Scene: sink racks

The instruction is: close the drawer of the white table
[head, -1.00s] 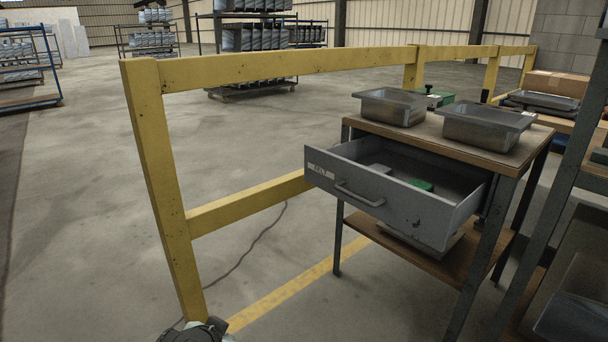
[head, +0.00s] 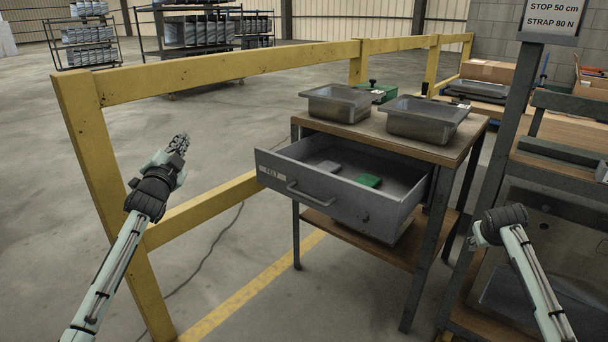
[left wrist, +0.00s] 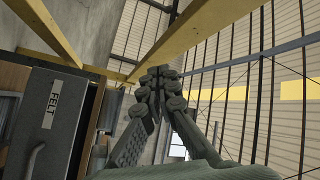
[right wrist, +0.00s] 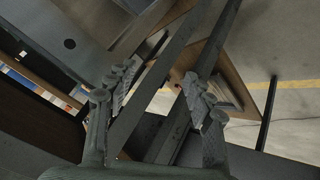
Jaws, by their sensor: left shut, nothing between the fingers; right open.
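The drawer (head: 345,209) is grey metal with a bar handle (head: 308,196) and a FELT label. It stands well open from a table with a brown wooden top (head: 440,152) and dark legs; I see no white table. Inside lie a green item (head: 368,180) and a grey item (head: 328,166). My left gripper (head: 181,140) is shut and empty, left of the drawer front and apart from it. In the left wrist view the drawer front (left wrist: 72,100) is at the left. My right gripper (head: 484,238) is right of the table; its fingers (right wrist: 155,80) are spread and empty.
Two metal trays (head: 340,104) (head: 428,120) and a green box (head: 384,92) are on the tabletop. A yellow rail (head: 210,72) runs left of and behind the table. A dark post (head: 505,130) and workbench stand at right. Floor in front of the drawer is clear.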

